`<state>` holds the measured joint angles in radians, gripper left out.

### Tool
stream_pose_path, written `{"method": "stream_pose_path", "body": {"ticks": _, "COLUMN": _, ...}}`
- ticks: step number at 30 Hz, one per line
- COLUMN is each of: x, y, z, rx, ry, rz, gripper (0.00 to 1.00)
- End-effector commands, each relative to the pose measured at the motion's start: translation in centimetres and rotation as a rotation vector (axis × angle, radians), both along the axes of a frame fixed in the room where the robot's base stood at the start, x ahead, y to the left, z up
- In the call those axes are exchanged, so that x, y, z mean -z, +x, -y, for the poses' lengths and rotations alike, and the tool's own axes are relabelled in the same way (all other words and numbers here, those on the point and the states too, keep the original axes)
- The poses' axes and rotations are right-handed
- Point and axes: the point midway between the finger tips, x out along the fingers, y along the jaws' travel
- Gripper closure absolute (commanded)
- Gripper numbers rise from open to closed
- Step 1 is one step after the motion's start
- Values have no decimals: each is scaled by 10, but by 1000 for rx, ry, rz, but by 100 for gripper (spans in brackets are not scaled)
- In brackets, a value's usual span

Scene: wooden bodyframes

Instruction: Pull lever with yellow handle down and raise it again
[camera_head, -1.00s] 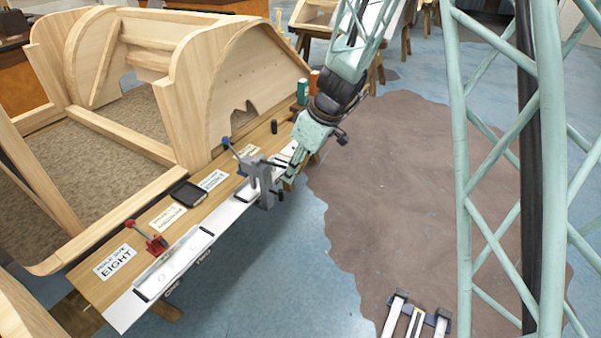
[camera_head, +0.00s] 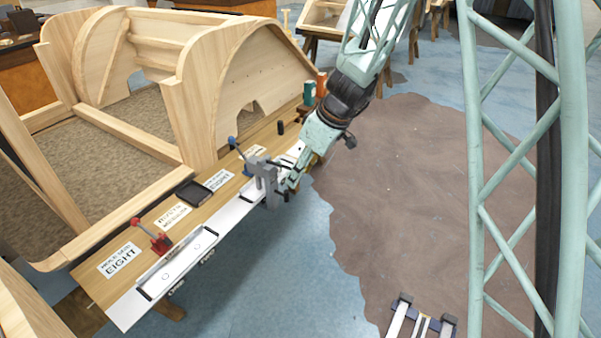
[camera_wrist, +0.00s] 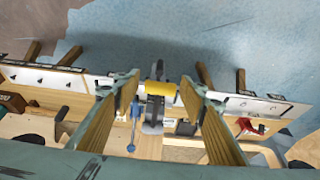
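A grey bench device (camera_head: 268,184) stands at the front edge of the workbench in the head view. In the wrist view its yellow handle (camera_wrist: 158,88) lies crosswise near the middle, between my gripper's fingers. My gripper (camera_wrist: 160,86) is open, with one finger on each side of the handle. Gaps seem to remain at the handle's ends, though contact is hard to judge. In the head view my gripper (camera_head: 287,180) is close to the device's right side, and the yellow handle cannot be made out there. A blue-ended lever (camera_head: 234,143) stands on the device's bench side.
The workbench (camera_head: 95,290) carries label cards, a dark tray (camera_head: 193,193), a red clamp (camera_head: 157,240) and a white rail (camera_head: 178,262). Wooden bodyframes (camera_head: 240,80) rise behind it. Open floor (camera_head: 270,285) lies in front.

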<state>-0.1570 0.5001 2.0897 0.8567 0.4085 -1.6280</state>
Motion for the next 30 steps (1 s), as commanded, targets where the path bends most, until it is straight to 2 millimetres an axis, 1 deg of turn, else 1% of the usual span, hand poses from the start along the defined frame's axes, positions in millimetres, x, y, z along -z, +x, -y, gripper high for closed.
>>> {"method": "stream_pose_path", "body": {"ticks": 8, "x": -2, "y": 0, "z": 1, "rx": -1, "ry": 0, "rz": 2, "gripper": 61}}
{"method": "stream_pose_path", "body": {"ticks": 14, "x": -11, "y": -2, "z": 3, "rx": -1, "ry": 1, "rz": 2, "gripper": 61}}
{"method": "stream_pose_path", "body": {"ticks": 20, "x": -27, "y": -5, "z": 9, "rx": 0, "ry": 1, "rz": 3, "gripper": 61}}
{"method": "stream_pose_path", "body": {"ticks": 30, "x": -62, "y": -13, "z": 23, "rx": 1, "ry": 1, "rz": 3, "gripper": 61}}
